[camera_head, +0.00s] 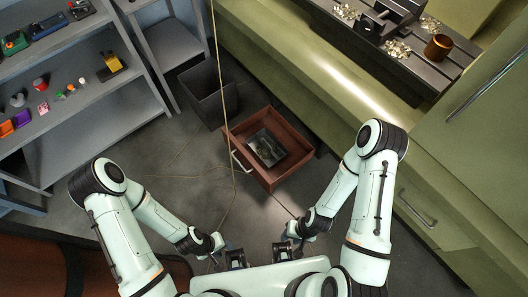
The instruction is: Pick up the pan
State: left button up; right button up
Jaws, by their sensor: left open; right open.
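A reddish-brown wooden drawer-like box (300,157) with a pale handle stands low, near the middle of the view. A dark, shallow, rectangular tray-like thing (284,138) lies inside it, with small unclear items in it. I cannot tell whether this is the pan; nothing else in view clearly looks like one. My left gripper (236,259) is open and empty at the bottom middle, close to my body. My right gripper (283,250) is open and empty just to its right. Both are apart from the box, which lies further up in the view.
Grey shelves (70,103) with small coloured items fill the left. A green machine (330,72) with metal shavings and a brown cup (438,47) runs along the right. A thin yellowish cord (221,85) hangs before the box. Grey floor is open between.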

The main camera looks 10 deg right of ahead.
aim_at(265, 144)
jog(key=i+u, duration=0.25)
jog(key=u, duration=0.15)
jog(key=i+l+u, duration=0.1)
jog(key=i+u, duration=0.15)
jog(key=u, duration=0.2)
